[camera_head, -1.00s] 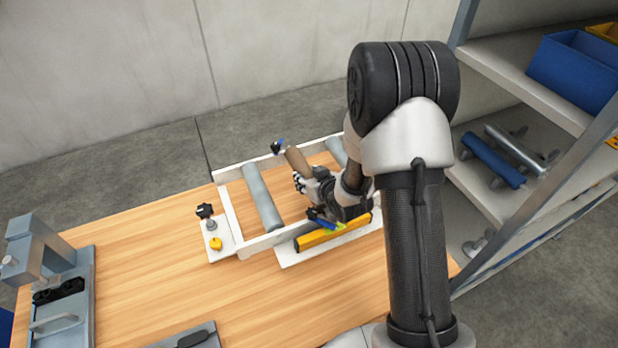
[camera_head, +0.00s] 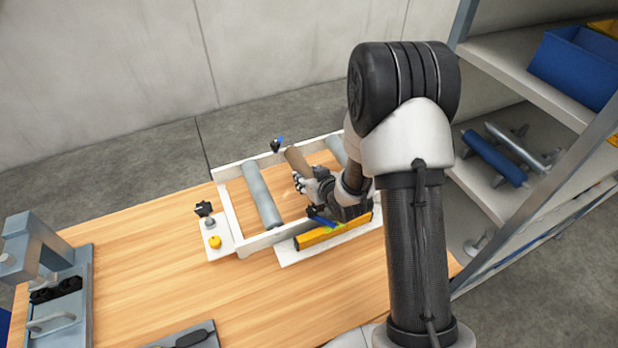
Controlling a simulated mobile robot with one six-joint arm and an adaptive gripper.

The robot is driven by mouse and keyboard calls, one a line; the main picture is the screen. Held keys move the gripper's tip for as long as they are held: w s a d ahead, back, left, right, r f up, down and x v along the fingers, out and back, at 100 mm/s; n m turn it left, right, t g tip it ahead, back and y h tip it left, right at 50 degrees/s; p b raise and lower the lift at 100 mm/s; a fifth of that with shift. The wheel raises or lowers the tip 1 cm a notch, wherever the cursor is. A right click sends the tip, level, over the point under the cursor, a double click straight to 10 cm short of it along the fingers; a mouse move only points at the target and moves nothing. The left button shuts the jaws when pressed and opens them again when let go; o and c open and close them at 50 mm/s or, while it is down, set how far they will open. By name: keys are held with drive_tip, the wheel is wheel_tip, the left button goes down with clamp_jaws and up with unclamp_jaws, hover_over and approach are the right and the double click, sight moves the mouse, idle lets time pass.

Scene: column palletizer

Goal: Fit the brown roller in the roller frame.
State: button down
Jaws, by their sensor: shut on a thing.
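The brown roller (camera_head: 297,158) is in my gripper (camera_head: 304,184), which is shut on it. Its far end shows at the far rail of the white roller frame (camera_head: 228,212); the rest is hidden behind my gripper and wrist. The frame stands on the wooden bench and holds a grey roller (camera_head: 261,195) on the left and another grey roller (camera_head: 337,149) partly hidden on the right. The brown roller lies between these two. I cannot tell whether its ends are seated in the rails.
A yellow bar (camera_head: 320,237) lies along the near side of the frame. A white plate with a black knob (camera_head: 204,209) and a yellow button (camera_head: 215,242) is at the left. A grey fixture (camera_head: 50,275) stands far left. A shelf with a blue roller (camera_head: 494,158) is right.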

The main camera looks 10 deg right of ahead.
drive_tip(key=c, duration=0.9)
unclamp_jaws()
drive_tip(key=shift+f, duration=0.1)
drive_tip(key=shift+o, duration=0.2)
drive_tip(key=shift+s, duration=0.1)
drive_tip(key=v, duration=1.2)
